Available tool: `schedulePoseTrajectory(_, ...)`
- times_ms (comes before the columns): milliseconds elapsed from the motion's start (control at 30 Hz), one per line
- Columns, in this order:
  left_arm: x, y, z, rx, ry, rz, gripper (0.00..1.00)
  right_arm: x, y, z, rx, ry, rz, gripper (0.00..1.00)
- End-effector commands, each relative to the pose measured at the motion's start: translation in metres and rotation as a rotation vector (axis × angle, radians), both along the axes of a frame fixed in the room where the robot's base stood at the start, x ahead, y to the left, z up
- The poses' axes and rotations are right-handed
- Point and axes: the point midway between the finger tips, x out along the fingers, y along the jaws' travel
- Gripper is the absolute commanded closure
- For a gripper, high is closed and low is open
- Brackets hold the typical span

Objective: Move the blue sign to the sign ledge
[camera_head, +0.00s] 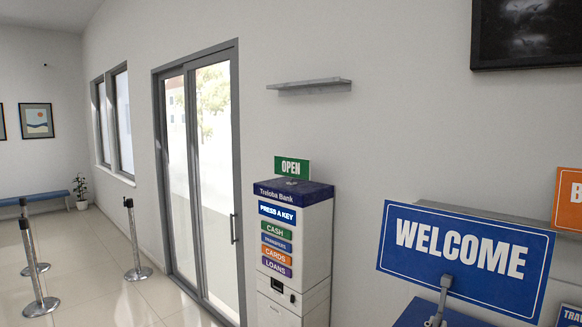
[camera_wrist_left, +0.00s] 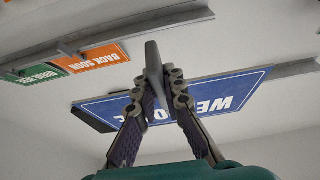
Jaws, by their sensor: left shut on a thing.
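The blue sign (camera_head: 462,270) reads WELCOME and is slightly tilted at the right of the head view. It shows upside down in the left wrist view (camera_wrist_left: 240,92). My left gripper (camera_head: 443,290) is in front of the sign's lower middle, shut on it; the fingers (camera_wrist_left: 160,88) cover part of its lettering in the wrist view. A grey ledge (camera_head: 432,205) runs along the wall behind the sign, partly hidden by it. Another grey ledge (camera_head: 310,84) is higher on the wall and empty. I cannot tell which is the sign ledge. My right gripper is not in view.
An orange sign (camera_head: 568,198) is at the right edge; it reads BACK SOON in the wrist view (camera_wrist_left: 104,54), beside a green sign (camera_wrist_left: 40,74). A kiosk (camera_head: 310,245) with a green OPEN sign (camera_head: 292,167) stands left. A dark screen (camera_head: 527,35) hangs above.

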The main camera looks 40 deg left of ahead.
Motion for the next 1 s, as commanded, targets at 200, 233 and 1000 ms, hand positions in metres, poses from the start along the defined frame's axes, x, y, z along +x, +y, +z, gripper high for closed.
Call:
schedulePoseTrajectory(200, 0.001, 0.0, 0.008, 0.0, -0.008, 0.0, 1.0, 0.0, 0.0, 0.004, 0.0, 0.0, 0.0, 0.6)
schedulePoseTrajectory(233, 0.0, 0.0, 0.007, 0.0, -0.008, 0.0, 1.0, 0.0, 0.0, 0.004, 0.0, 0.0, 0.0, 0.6)
schedulePoseTrajectory(1000, 0.005, 0.0, 0.072, 0.0, -0.068, 0.0, 1.0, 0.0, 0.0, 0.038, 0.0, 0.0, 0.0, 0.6)
